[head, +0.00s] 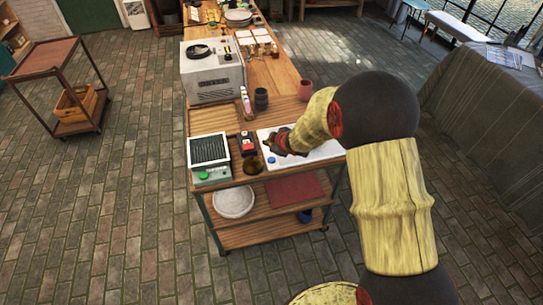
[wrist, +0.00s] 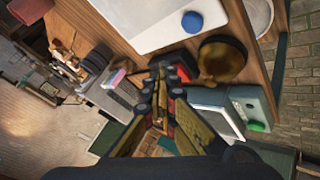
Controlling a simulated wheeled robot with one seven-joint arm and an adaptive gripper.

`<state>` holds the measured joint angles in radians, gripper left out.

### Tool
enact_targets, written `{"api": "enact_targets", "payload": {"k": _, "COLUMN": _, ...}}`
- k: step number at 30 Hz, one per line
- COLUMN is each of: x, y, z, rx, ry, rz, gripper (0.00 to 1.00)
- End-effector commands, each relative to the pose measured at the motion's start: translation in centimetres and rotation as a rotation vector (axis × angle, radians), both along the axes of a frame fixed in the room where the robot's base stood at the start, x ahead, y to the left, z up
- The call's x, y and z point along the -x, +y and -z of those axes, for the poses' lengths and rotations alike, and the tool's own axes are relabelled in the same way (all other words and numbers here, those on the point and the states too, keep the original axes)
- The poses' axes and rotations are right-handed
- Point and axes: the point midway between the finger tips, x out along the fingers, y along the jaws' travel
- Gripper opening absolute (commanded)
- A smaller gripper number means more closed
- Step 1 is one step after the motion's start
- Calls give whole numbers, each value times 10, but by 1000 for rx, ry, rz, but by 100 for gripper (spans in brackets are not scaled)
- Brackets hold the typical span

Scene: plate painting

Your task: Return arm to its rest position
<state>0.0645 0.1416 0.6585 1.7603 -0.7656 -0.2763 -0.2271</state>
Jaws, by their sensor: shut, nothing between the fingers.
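My gripper (head: 277,143) hangs over the front cart, above the left part of a white board (head: 322,152). My yellow arm reaches in from the right. In the wrist view the fingers of my gripper (wrist: 170,75) are together with nothing between them. They stay apart from the board (wrist: 145,22) and from the round blue object (wrist: 192,22) on it. The blue object also shows in the head view (head: 271,160). A brown round dish (wrist: 222,60) lies beside the board.
A grey device (head: 209,176) with a green button stands at the cart's left, beside a red-and-black box (head: 248,143). A dark cup (head: 261,99), a pink cup (head: 305,90) and a bottle (head: 245,100) stand behind. A white machine (head: 212,78) is further back.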

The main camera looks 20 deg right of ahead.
Motion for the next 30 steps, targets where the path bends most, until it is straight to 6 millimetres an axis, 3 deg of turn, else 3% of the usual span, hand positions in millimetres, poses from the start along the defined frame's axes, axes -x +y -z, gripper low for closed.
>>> {"api": "enact_targets", "payload": {"k": 15, "x": 1, "y": 0, "z": 0, "rx": -3, "ry": 3, "rz": 4, "gripper": 0}}
{"api": "enact_targets", "payload": {"k": 19, "x": 9, "y": -12, "z": 10, "rx": 11, "ry": 55, "rz": 54, "gripper": 0}}
{"api": "enact_targets", "payload": {"k": 25, "x": 69, "y": -47, "z": 45, "rx": 28, "ry": 260, "rz": 258, "gripper": 0}}
{"api": "enact_targets", "payload": {"k": 30, "x": 134, "y": -71, "z": 17, "rx": 18, "ry": 404, "rz": 480, "gripper": 0}}
